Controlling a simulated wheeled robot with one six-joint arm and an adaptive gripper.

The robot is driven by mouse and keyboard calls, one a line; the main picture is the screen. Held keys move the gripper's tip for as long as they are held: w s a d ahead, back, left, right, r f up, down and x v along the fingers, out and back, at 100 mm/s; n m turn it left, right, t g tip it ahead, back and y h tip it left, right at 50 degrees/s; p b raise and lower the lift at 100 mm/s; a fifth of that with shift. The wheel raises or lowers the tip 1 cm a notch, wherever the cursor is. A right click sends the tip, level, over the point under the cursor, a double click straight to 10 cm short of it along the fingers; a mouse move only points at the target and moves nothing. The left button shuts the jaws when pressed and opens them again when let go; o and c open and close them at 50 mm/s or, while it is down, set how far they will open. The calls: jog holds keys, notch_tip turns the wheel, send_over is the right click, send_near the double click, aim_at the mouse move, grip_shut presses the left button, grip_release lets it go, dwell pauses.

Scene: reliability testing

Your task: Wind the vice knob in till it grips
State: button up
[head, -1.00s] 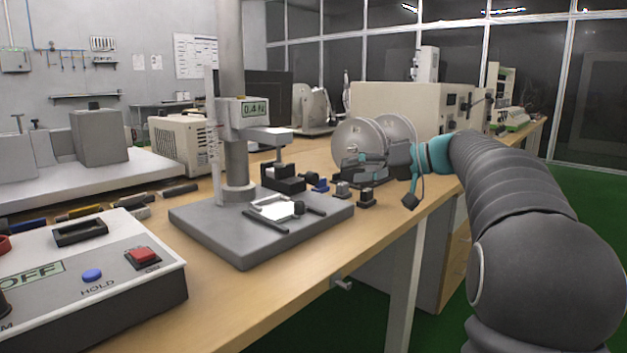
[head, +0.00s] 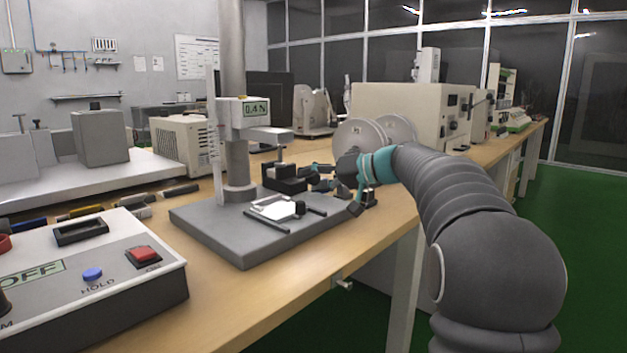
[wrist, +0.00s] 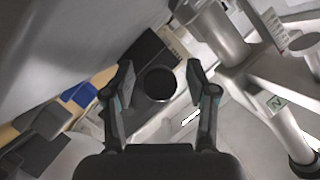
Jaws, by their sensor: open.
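The black vice (head: 284,178) sits on the grey base of the test stand, beside the column. My gripper (head: 318,178) is close to the right of the vice in the head view, with its fingers open. In the wrist view a round black knob (wrist: 160,84) lies between the open fingertips (wrist: 160,82), with a gap on both sides. The gripper hides part of the vice's right side.
The stand's column (head: 236,165) and readout box (head: 244,111) rise beside the vice. Small loose fixtures, one blue (wrist: 78,93), lie near the gripper. Spools (head: 360,135) stand behind it. A control box (head: 80,270) fills the front left of the bench.

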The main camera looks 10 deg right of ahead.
grip_shut()
jog(key=shift+m+y, duration=1)
jog(key=shift+m, duration=0.3)
grip_release()
jog(key=shift+d, duration=0.15)
jog(key=v, duration=1.1)
jog(key=shift+s+d+r, duration=0.25)
jog(key=shift+d, duration=0.05)
